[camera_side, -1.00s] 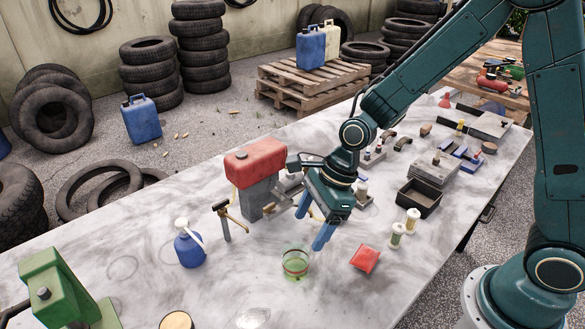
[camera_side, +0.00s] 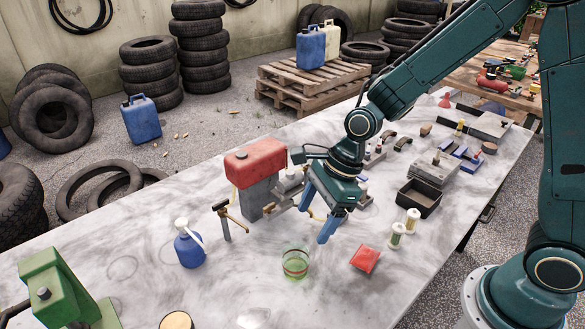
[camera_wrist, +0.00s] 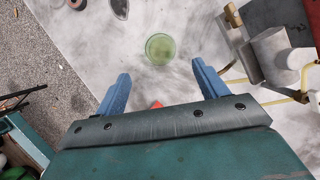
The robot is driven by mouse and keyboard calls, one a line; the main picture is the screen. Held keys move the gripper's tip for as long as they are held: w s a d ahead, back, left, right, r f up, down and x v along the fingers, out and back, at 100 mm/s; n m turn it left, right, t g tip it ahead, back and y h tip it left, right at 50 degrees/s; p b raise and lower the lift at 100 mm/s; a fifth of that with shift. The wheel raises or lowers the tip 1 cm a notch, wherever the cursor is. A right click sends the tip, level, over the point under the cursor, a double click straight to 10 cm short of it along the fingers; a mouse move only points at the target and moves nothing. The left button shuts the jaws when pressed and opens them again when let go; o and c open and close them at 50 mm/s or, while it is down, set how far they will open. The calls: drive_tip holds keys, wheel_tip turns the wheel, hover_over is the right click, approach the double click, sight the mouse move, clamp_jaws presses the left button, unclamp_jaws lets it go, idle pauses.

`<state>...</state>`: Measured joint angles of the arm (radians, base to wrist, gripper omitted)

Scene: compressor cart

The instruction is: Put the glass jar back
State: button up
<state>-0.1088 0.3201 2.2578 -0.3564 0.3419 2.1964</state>
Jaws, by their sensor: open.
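The glass jar (camera_side: 295,262) is clear with green contents and a red band. It stands upright on the grey-white workbench (camera_side: 200,290), near its front middle. My gripper (camera_side: 318,218) is open and empty, above the bench and behind and right of the jar in the side view. In the wrist view, the jar (camera_wrist: 160,48) lies ahead of the two blue fingers (camera_wrist: 161,82), roughly centred between them and apart from them.
A red packet (camera_side: 365,258), two small bottles (camera_side: 397,235) and a black tray (camera_side: 418,198) are to the right. Bench around the jar is clear.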

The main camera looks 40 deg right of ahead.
drive_tip(key=s+d+r+n+t+h, duration=0.2)
drive_tip(key=s+d+r+n, duration=0.4)
drive_tip(key=n, duration=0.5)
drive_tip(key=s+d+r+n+t+h, duration=0.1)
drive_tip(key=s+d+r+n+h, duration=0.1)
drive_tip(key=s+d+r+n, duration=0.4)
drive_tip(key=shift+s+d+r+n+t, duration=0.4)
drive_tip(key=shift+s+r+n, duration=2.1)
drive_tip(key=shift+s+r, duration=0.45)
drive_tip(key=shift+f, duration=0.15)
